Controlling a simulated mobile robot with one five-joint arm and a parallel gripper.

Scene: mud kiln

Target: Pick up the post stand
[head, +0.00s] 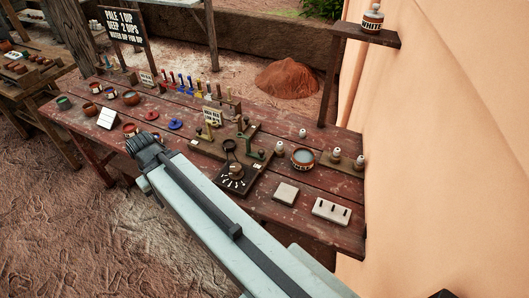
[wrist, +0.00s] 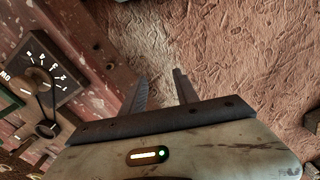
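No single item is clearly the post stand. Several small stands with upright posts are at the middle of the table in the head view: an olive one (head: 209,134), one with a brass upright (head: 243,125), and a green one (head: 256,155). I cannot tell which is meant. My gripper (wrist: 160,78) has its two fingers apart with nothing between them, over the table's front edge and bare ground. In the head view my arm's end is near the table's front edge, left of these stands. The arm hides part of the table front.
A dial plate (head: 236,176) stands in front of the stands; it also shows in the wrist view (wrist: 45,70). Bowls, a water bowl (head: 302,158), a grey block (head: 286,193) and a slotted block (head: 331,210) crowd the table (head: 268,209). A wall (head: 440,150) borders the right.

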